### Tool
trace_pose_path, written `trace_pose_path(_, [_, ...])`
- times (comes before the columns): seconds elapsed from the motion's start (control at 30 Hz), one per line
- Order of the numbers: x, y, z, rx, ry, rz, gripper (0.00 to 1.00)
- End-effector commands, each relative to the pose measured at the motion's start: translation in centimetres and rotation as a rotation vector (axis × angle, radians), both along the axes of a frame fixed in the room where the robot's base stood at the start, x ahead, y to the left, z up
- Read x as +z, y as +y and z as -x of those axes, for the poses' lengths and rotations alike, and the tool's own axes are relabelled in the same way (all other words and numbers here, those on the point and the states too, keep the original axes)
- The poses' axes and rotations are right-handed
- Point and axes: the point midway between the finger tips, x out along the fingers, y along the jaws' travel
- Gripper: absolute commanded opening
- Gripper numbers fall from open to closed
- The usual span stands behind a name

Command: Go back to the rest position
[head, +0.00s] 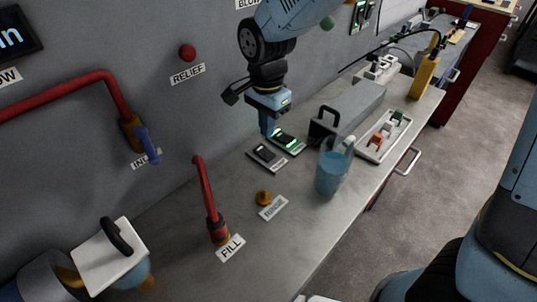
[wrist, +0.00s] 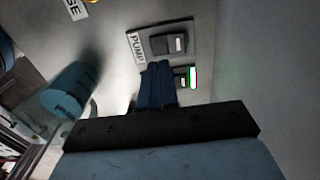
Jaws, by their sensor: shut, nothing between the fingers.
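My gripper (head: 268,128) hangs from the arm with its fingers together, pointing down over the back of the bench by the wall. In the wrist view its blue fingers (wrist: 156,84) are shut with nothing between them. Two rocker switches lie just below it. The nearer one (head: 266,156) is dark, and the farther one (head: 287,141) shows a green light. In the wrist view the plate marked PUMP (wrist: 137,46) and the green-lit switch (wrist: 184,78) are close to the fingertips. I cannot tell whether the fingertips touch a switch.
A pitcher of blue liquid (head: 331,174) stands right of the switches. Behind it are a grey box with a black handle (head: 345,112) and a tray (head: 369,153) of small coloured parts. A red FILL pipe (head: 206,195) rises at left. A brown knob (head: 264,197) is in front.

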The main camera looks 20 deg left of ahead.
Motion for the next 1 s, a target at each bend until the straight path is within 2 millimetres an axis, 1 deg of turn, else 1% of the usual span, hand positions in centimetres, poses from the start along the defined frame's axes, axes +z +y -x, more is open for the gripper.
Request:
trace_pose_path(0.43, [0.0, 0.0, 0.0, 0.0, 0.0, 0.0, 0.0])
trace_pose_path(0.57, [0.6, -0.7, -0.5, 0.006, -0.006, -0.008, 0.0])
trace_pose_path(0.67, [2.1, -2.6, -1.5, 0.021, -0.022, -0.023, 0.0])
trace_pose_path(0.77, [4.2, -5.6, -2.7, 0.049, -0.051, -0.046, 0.0])
trace_pose_path(0.9, [7.1, -10.3, -4.0, 0.1, -0.098, -0.069, 0.0])
trace_pose_path(0.97, [8.2, -12.4, -4.3, 0.121, -0.119, -0.075, 0.0])
trace_pose_path(1.0, [8.9, -13.7, -4.5, 0.136, -0.134, -0.079, 0.0])
